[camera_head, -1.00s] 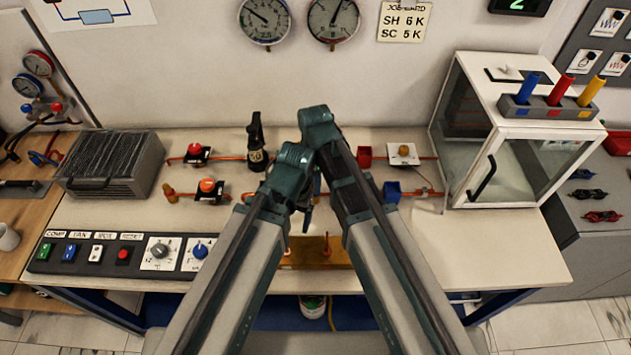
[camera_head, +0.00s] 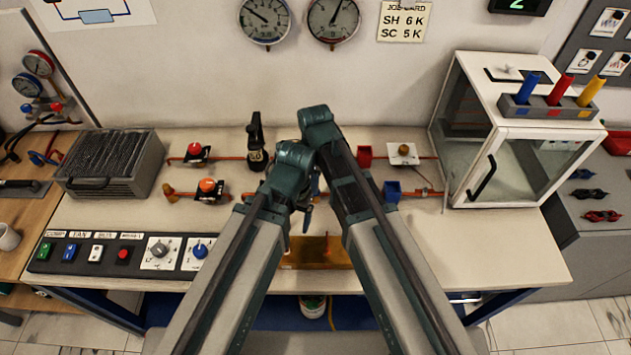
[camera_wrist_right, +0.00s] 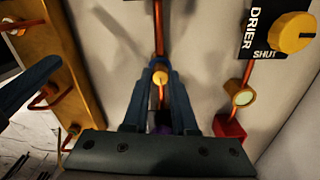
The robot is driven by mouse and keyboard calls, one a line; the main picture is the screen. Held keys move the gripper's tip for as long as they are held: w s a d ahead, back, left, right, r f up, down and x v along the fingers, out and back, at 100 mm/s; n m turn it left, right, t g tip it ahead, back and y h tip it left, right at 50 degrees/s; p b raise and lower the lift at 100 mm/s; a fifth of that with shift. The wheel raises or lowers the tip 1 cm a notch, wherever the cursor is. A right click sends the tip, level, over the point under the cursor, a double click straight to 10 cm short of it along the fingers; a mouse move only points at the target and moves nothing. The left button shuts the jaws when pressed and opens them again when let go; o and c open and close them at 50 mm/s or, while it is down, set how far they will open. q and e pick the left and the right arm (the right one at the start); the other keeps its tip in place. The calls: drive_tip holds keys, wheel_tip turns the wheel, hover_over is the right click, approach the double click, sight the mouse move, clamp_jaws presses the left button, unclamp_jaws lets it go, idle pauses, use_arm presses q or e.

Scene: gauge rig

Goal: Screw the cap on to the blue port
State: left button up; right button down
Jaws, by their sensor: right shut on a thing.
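The blue port's block (camera_head: 392,190) is at mid right on the bench in the head view, just right of my right arm. In the right wrist view, a dark blue-purple patch (camera_wrist_right: 161,123) shows low between my fingers; it is too shaded to identify surely. My right gripper (camera_wrist_right: 160,85) is shut on a small round brass cap (camera_wrist_right: 160,77) at its fingertips, with an orange pipe in line beyond it. Whether the cap touches the port cannot be told. In the head view my right arm hides these fingers. My left gripper (camera_head: 306,215) hangs above the bench middle; its jaws are unclear.
The red port's block (camera_head: 365,155) is close behind the blue one and also shows in the right wrist view (camera_wrist_right: 229,128). A glass cabinet (camera_head: 460,150) stands at right.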

drive_tip(key=shift+a+m, duration=0.15)
drive_tip(key=shift+m, duration=1.15)
use_arm(q)
drive_tip(key=shift+a, duration=0.1)
use_arm(e)
drive_tip(key=c, duration=0.9)
unclamp_jaws()
drive_tip(key=o, duration=0.6)
use_arm(q)
drive_tip(key=shift+r, duration=0.15)
use_arm(e)
drive_tip(key=shift+r, duration=0.15)
use_arm(q)
wheel_tip(320, 180, up, 14)
drive_tip(key=p, duration=1.4)
drive_tip(key=shift+f, duration=0.2)
use_arm(e)
wheel_tip(320, 180, up, 14)
drive_tip(key=shift+f, duration=0.15)
